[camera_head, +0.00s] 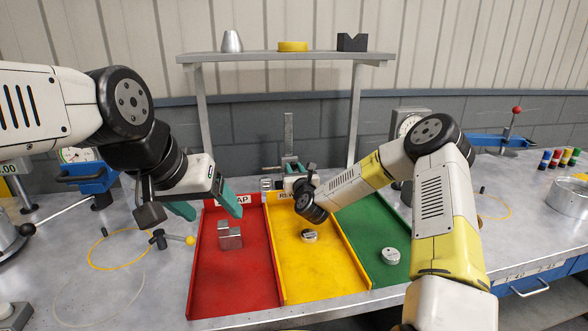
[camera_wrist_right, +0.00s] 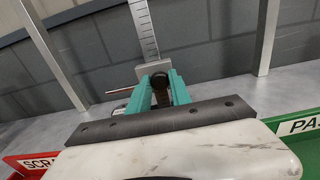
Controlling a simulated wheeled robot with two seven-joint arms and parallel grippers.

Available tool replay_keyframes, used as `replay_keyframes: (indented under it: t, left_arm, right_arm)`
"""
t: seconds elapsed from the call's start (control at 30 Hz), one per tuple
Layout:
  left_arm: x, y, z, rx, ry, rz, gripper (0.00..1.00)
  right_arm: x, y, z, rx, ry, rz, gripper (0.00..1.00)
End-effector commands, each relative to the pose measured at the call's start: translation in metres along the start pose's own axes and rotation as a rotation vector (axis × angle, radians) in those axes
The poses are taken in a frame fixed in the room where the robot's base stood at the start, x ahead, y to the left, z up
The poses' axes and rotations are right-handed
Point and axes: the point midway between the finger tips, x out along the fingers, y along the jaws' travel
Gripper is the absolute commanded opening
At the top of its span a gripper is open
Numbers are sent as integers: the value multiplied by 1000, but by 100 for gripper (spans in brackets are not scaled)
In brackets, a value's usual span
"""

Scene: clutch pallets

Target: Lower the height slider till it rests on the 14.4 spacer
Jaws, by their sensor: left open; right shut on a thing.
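The height slider (camera_head: 291,166) sits low on an upright graduated scale (camera_head: 289,132) behind the yellow tray. In the right wrist view the slider (camera_wrist_right: 155,68) shows as a grey block at the foot of the scale (camera_wrist_right: 144,30). My right gripper (camera_wrist_right: 160,88) has its teal fingers shut on the slider's dark round knob (camera_wrist_right: 160,80). The 14.4 spacer cannot be made out, and any gap under the slider is hidden. My left gripper (camera_head: 206,204) is open and empty, its teal fingers pointing down near the red tray's left edge.
A red tray (camera_head: 240,285) holds a metal block (camera_head: 229,237). A yellow tray (camera_head: 318,275) and a green tray (camera_head: 372,225) each hold a round metal part. A shelf (camera_head: 285,57) stands behind. A small lever with a yellow knob (camera_head: 190,240) lies below my left gripper.

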Motion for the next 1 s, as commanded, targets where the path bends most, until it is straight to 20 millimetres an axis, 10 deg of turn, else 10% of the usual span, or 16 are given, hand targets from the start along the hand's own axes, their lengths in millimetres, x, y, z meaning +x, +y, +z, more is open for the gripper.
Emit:
replay_keyframes:
  t: [0.2, 0.57, 0.6, 0.7, 1.0]
  left_arm:
    - [0, 0, 0, 0, 0, 0, 70]
    - [0, 0, 0, 0, 0, 0, 70]
    - [0, 0, 0, 0, 0, 0, 70]
    - [0, 0, 0, 0, 0, 0, 70]
    - [0, 0, 0, 0, 0, 0, 70]
  right_arm:
    - [0, -1, -37, 3, 5, -1, 0]
    - [-1, -1, -44, 0, 4, -1, 0]
    - [-1, -1, -44, 0, 4, -1, 29]
    - [-1, -1, -44, 0, 4, -1, 47]
    - [-1, 0, -43, 0, 2, 0, 47]
